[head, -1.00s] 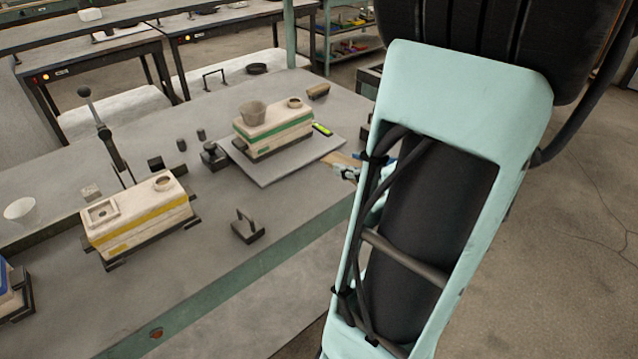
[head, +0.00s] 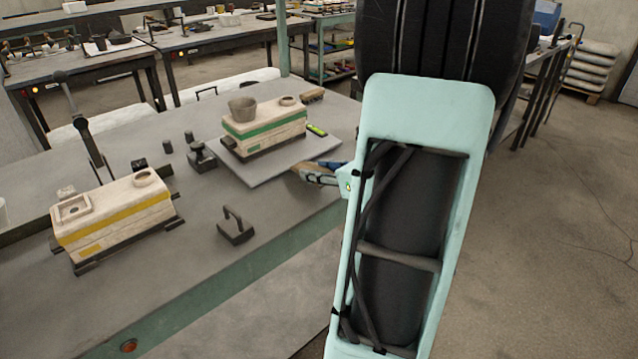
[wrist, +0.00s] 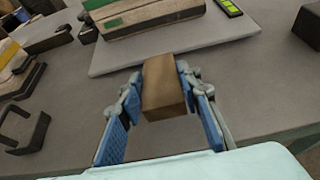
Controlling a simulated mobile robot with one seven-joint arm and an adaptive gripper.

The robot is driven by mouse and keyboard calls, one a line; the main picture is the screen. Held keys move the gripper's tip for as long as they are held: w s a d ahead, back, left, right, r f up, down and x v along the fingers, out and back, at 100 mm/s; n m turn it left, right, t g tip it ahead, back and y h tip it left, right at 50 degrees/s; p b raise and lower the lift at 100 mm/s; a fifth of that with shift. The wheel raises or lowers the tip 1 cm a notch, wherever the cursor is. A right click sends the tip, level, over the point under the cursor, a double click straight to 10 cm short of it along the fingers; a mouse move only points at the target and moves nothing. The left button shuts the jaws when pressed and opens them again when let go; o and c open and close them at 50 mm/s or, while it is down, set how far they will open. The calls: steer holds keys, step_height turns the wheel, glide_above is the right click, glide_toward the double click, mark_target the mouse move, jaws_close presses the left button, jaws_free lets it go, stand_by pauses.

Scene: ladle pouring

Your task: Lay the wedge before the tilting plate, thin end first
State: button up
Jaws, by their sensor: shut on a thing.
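The tan wooden wedge (wrist: 165,88) is between the blue-padded fingers of my gripper (wrist: 166,100) in the wrist view, and the fingers are shut on it. The grey tilting plate (wrist: 115,62) lies just beyond it; whether they touch I cannot tell. In the head view the plate (head: 258,178) carries a cream mould box with a green stripe (head: 265,130). My gripper (head: 318,176) is at the plate's near right side there, with the wedge (head: 300,174) partly hidden. Which end of the wedge is thin is unclear.
A green level (head: 317,130) lies on the plate's right part. A dark handled block (head: 235,230) stands on the bench in front. A yellow-striped mould box (head: 115,220) is at left.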

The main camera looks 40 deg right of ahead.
steer(key=shift+f+b, duration=0.35)
steer(key=shift+f, duration=0.55)
steer(key=shift+f, duration=0.15)
steer(key=o, duration=1.1)
steer(key=shift+o, duration=0.2)
steer(key=shift+r, duration=0.25)
steer(key=a+p+v, duration=0.1)
steer(key=p+v, duration=0.1)
steer(key=v, duration=1)
steer(key=shift+d, duration=0.45)
